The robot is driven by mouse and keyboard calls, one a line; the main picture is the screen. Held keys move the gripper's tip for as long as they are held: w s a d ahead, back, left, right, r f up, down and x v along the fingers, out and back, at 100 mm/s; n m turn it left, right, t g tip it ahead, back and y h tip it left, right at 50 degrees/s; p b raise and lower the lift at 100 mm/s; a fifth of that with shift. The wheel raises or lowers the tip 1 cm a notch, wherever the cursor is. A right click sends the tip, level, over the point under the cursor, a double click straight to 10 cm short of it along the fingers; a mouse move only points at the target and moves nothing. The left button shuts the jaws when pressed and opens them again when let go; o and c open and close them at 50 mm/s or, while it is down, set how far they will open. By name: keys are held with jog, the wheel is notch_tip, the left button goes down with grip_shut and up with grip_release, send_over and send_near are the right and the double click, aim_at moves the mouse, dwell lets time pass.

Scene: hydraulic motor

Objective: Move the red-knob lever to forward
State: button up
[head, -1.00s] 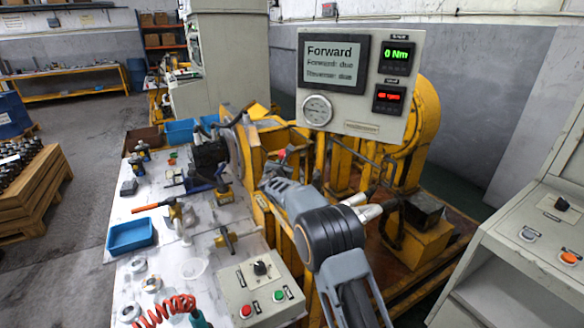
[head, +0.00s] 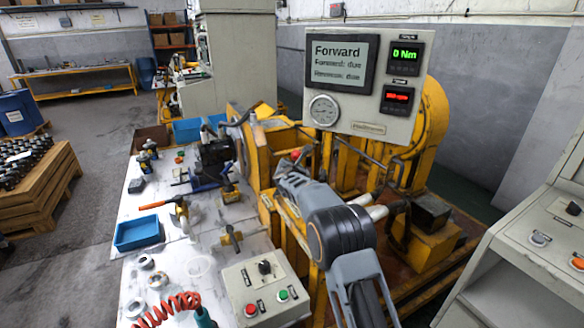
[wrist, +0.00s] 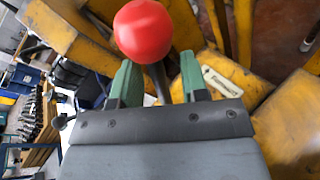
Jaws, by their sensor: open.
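The lever's red knob (wrist: 143,30) is large in the wrist view, on a dark stem (wrist: 158,82). The stem stands between the two green fingers of my gripper (wrist: 157,80), which is open with a gap on both sides of it. In the head view the red knob (head: 296,154) shows just beyond the end of my arm; the fingers are hard to make out there. A display panel (head: 365,85) reads "Forward", with "Forward: due" and "Reverse: due" below. A label tag (wrist: 222,83) lies right of the fingers; its text is too blurred to read.
Yellow machine frames (head: 345,165) surround the lever closely. A white bench (head: 185,260) on the left holds tools, a blue tray (head: 138,233) and a control box (head: 264,290) with red and green buttons. A grey console (head: 530,250) stands at the right.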

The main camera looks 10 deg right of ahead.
jog(key=b+v, duration=0.3)
jog(key=v, duration=1.1)
jog(key=shift+d+b, duration=0.1)
jog(key=shift+b, duration=0.2)
jog(key=shift+w+r, duration=0.1)
jog(key=shift+r, duration=0.05)
